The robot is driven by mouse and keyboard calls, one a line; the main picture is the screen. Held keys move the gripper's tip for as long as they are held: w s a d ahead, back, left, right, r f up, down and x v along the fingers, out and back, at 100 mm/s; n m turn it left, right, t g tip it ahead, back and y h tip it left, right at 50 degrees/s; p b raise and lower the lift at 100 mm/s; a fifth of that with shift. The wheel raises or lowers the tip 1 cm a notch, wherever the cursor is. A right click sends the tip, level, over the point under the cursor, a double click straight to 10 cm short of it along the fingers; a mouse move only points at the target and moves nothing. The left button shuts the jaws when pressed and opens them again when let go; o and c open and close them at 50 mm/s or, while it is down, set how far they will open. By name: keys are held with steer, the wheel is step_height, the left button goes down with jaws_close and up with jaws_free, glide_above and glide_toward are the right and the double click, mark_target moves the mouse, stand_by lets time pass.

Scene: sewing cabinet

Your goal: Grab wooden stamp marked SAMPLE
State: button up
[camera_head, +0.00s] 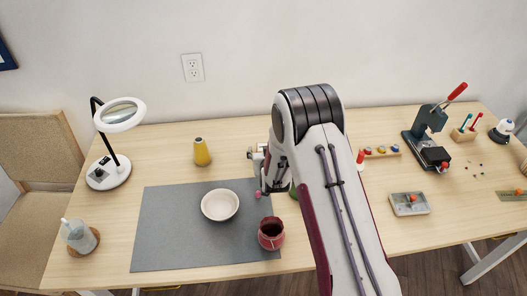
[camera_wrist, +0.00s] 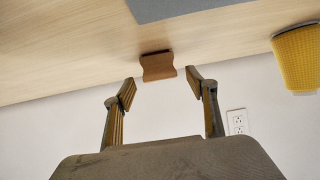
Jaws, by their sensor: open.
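A brown wooden block with curved-in sides, likely the stamp (camera_wrist: 158,66), stands on the table in the wrist view. No SAMPLE marking is readable on it. My gripper (camera_wrist: 160,80) is open, with one finger to each side of the block and the tips close to its level in the picture. No contact shows, and the gap in depth is hard to judge. In the head view my gripper (camera_head: 267,179) is low over the table at the mat's right end, partly behind my arm. I cannot make out the block there.
A grey mat (camera_head: 165,235) bears a white bowl (camera_head: 220,205) and a red pot (camera_head: 271,234). A magnifier lamp (camera_head: 108,175) stands left. A press (camera_head: 427,130) stands right.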

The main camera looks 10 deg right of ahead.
steer(key=shift+x, duration=1.45)
steer(key=c, duration=1.3)
